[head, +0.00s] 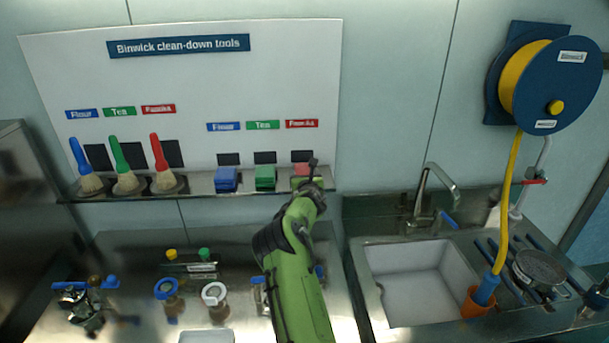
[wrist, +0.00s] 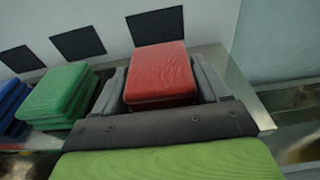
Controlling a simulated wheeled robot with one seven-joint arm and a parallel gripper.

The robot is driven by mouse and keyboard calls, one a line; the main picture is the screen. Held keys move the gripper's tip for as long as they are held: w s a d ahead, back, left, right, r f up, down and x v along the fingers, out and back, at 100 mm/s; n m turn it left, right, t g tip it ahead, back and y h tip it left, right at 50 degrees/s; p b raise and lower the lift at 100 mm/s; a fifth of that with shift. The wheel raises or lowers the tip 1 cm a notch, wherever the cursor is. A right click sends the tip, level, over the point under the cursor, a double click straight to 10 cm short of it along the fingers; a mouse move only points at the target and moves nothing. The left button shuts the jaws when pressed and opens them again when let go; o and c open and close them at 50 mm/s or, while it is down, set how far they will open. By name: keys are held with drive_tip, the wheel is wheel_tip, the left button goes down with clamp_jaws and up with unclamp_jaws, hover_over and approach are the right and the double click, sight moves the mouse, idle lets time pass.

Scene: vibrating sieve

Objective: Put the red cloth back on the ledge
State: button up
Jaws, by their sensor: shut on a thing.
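The red cloth (wrist: 160,72) is a folded block between the two fingers of my gripper (wrist: 163,80) in the wrist view. In the head view the red cloth (head: 302,170) shows at the right end of the ledge, partly hidden behind my gripper (head: 308,178). The steel ledge (head: 200,184) runs along the lower part of the white tool board. The cloth is at the ledge, below the red label on the right; I cannot tell whether it rests on it. A dark patch on the board shows just behind it.
A green cloth stack (head: 265,178) and a blue cloth stack (head: 226,180) sit on the ledge to the left. Several brushes (head: 125,175) stand farther left. Jars (head: 215,298) stand on the bench below. A sink (head: 418,285) and tap (head: 432,195) are to the right.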

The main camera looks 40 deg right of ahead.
drive_tip(key=shift+f, duration=0.15)
drive_tip(key=o, duration=1.1)
drive_tip(key=shift+c, duration=0.2)
